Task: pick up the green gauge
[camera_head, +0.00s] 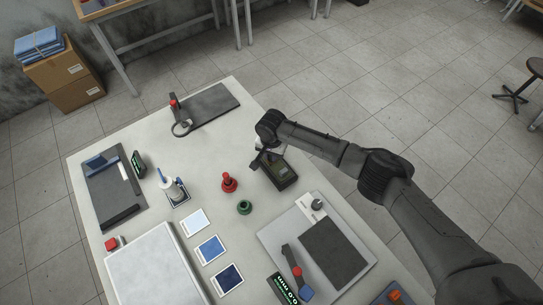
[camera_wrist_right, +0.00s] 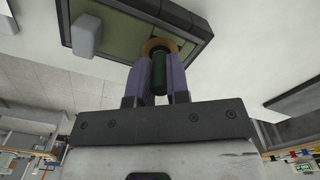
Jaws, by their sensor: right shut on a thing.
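My right gripper (camera_head: 264,158) is over the dark box (camera_head: 284,174) at the right side of the table. In the right wrist view my right gripper (camera_wrist_right: 160,60) is shut on a green cylindrical piece, the green gauge (camera_wrist_right: 160,78). An orange-brown ring (camera_wrist_right: 153,45) shows at its far end, against the olive face of the box; I cannot tell whether the gauge is inside the ring. In the head view the gauge is hidden by the gripper. A green round holder (camera_head: 244,207) with a dark centre stands on the table. My left gripper is not in view.
A red piece (camera_head: 229,183) stands upright beside the green holder. Sample cards (camera_head: 210,248), a grey board with a dark mat (camera_head: 333,250), a dark tray (camera_head: 112,190) and a dark plate (camera_head: 210,105) lie around. The table is clear between the red piece and the dark plate.

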